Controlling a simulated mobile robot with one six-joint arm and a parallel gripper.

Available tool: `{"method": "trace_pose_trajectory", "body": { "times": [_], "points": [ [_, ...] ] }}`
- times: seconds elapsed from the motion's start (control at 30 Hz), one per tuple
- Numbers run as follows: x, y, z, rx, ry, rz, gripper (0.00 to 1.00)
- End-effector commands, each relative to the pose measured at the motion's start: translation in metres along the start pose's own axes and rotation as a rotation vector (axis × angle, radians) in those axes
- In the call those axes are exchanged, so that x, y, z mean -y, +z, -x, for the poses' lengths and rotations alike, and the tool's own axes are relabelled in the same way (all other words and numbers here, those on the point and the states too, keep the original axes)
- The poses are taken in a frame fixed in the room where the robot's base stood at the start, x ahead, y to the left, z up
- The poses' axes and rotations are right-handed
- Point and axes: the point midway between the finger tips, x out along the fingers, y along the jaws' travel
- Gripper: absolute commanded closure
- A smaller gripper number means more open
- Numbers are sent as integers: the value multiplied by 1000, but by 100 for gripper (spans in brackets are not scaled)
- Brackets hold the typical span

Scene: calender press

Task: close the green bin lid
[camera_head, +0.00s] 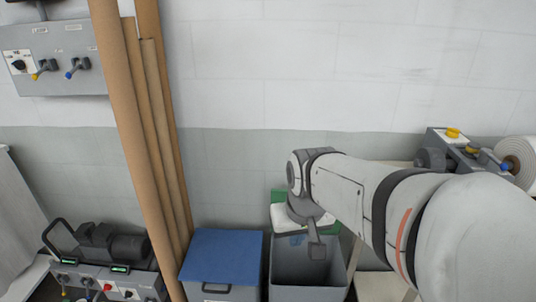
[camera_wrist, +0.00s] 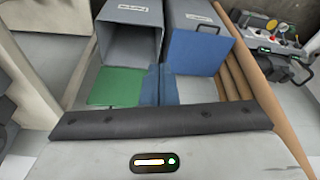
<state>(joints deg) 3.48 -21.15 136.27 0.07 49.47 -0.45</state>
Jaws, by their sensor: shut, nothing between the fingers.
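The green lid (camera_head: 279,196) stands open at the back of a grey bin (camera_head: 306,294), against the wall side. My wrist covers part of the lid in the head view. The green lid (camera_wrist: 116,87) also shows in the wrist view, swung away from the mouth of the open grey bin (camera_wrist: 128,40). My gripper (camera_head: 317,250) is shut and empty, and appears over the open bin mouth in the head view. I cannot tell its height above the rim or whether it touches anything.
A bin with a shut blue lid (camera_head: 224,256) stands just left of the open bin. Tall brown tubes (camera_head: 150,130) lean on the wall further left. A machine with a white roll (camera_head: 517,158) is at right. A motor unit (camera_head: 108,250) stands at lower left.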

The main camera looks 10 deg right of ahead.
Motion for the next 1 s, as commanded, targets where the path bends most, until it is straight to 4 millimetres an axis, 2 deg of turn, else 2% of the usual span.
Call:
{"method": "trace_pose_trajectory", "body": {
  "times": [0.03,0.2,0.27,0.4,0.5,0.6,0.7,0.83,1.0],
  "points": [
    [-5,-25,-12,-15,3,-16,100],
    [-30,-125,-40,-102,17,-64,100],
    [-42,-159,-53,-134,23,-82,100],
    [-79,-233,-90,-207,43,-125,100],
    [-108,-279,-120,-258,60,-153,100],
    [-136,-313,-147,-301,76,-177,100],
    [-159,-337,-168,-334,88,-195,100],
    [-176,-354,-183,-361,98,-208,100],
    [-183,-363,-195,-370,102,-212,100]
  ]
}}
